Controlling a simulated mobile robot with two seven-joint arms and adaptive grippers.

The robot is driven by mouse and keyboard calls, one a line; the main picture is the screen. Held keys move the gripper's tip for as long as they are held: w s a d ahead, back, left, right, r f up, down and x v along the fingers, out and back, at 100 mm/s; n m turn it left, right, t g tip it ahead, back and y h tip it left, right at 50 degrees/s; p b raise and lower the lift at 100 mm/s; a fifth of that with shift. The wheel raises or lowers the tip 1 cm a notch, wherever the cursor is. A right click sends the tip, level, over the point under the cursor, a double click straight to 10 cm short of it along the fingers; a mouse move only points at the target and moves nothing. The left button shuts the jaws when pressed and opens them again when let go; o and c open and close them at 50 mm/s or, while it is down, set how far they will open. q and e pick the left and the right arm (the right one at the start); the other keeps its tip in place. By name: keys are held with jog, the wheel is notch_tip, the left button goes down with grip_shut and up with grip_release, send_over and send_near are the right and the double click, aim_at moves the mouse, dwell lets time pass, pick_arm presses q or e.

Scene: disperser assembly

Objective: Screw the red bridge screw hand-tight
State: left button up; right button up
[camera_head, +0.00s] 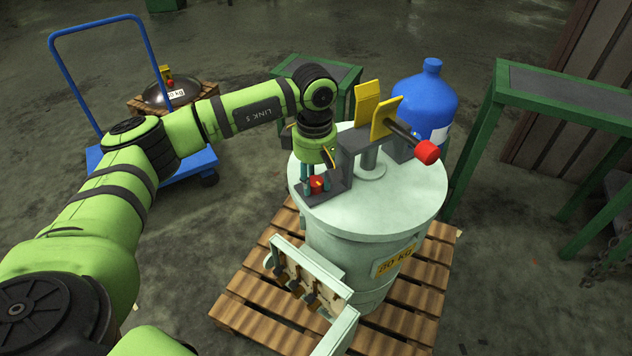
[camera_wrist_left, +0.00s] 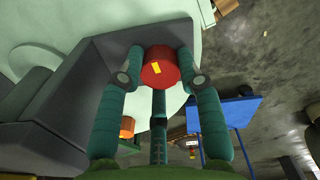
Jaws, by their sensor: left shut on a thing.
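The red bridge screw (camera_head: 317,184) stands at the left foot of the dark grey bridge (camera_head: 350,150) on top of the pale green drum (camera_head: 400,205). In the left wrist view the red screw head (camera_wrist_left: 160,68) has a small yellow mark and sits between my fingertips. My left gripper (camera_head: 314,178) points down at the screw and is shut on its head. In the left wrist view the grey bridge (camera_wrist_left: 100,75) lies close beside the left finger. The screw's shank is hidden. My right gripper is in neither view.
The drum stands on a wooden pallet (camera_head: 270,325). A blue bottle (camera_head: 425,95), a green table (camera_head: 570,92) and a blue cart (camera_head: 195,165) stand around it.

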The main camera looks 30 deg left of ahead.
pick_arm(q)
jog(key=shift+a+f+m, duration=0.2)
jog(key=shift+a+m, duration=0.25)
jog(key=shift+m, duration=0.15)
jog(key=shift+m+b, duration=0.4)
jog(key=shift+o, duration=0.2)
jog(key=shift+m, duration=0.3)
jog(key=shift+w+r, duration=0.1)
jog(key=o, duration=1.1)
jog(key=shift+c, duration=0.2)
jog(key=shift+o, duration=0.2)
jog(key=shift+a, duration=0.1)
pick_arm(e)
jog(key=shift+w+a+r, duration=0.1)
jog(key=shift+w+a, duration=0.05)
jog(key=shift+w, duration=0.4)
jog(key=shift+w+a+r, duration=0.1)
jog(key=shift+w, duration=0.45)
pick_arm(q)
jog(key=shift+r, duration=0.1)
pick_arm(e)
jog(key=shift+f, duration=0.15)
